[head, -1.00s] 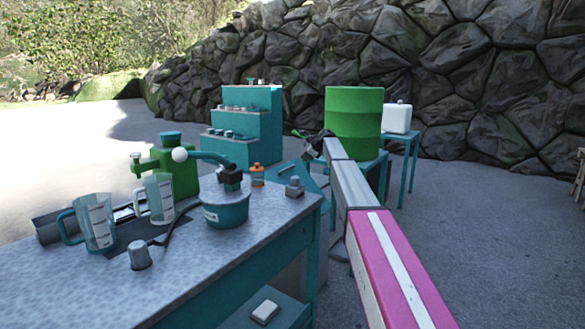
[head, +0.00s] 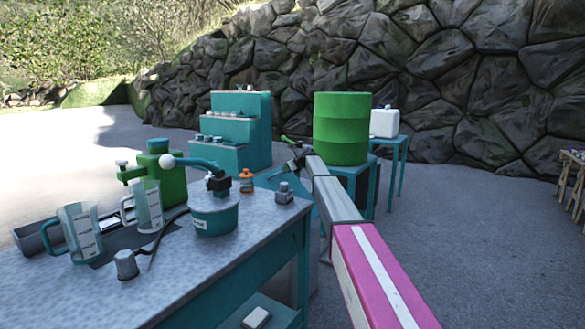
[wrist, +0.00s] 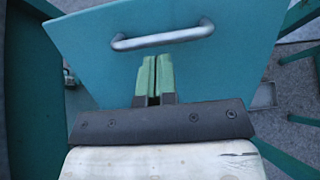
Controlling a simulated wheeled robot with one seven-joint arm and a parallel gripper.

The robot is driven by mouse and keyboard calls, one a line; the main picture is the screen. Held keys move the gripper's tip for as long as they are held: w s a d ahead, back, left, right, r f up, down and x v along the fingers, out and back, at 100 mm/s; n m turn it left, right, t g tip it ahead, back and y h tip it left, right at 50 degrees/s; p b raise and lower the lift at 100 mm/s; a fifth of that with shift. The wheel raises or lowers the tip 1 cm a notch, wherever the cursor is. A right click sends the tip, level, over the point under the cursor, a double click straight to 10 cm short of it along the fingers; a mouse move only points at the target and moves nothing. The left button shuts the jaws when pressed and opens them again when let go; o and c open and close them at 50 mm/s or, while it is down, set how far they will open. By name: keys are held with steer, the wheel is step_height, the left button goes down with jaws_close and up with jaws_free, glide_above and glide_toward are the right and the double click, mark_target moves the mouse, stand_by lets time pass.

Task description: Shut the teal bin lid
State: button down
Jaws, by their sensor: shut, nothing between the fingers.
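The teal bin lid (wrist: 240,45) fills the upper part of the wrist view as a flat slanted panel with a metal bar handle (wrist: 162,38). In the head view, part of the teal lid (head: 270,177) shows behind the table, largely hidden by the table items and my arm. My gripper (wrist: 155,58) has its green fingers shut together with nothing between them. The fingertips lie over the panel just below the handle in the wrist view; I cannot tell whether they touch it. In the head view my gripper (head: 287,142) is beyond the table, left of the green barrel.
A speckled table (head: 200,270) with jugs, a teal tub (head: 215,215) and a green pump device (head: 160,175) stands at the front left. A green barrel (head: 340,128) on a teal stand is close to the arm's right. Open paving (head: 480,240) lies at right.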

mark_target(279, 173)
steer(key=shift+x, duration=1.7)
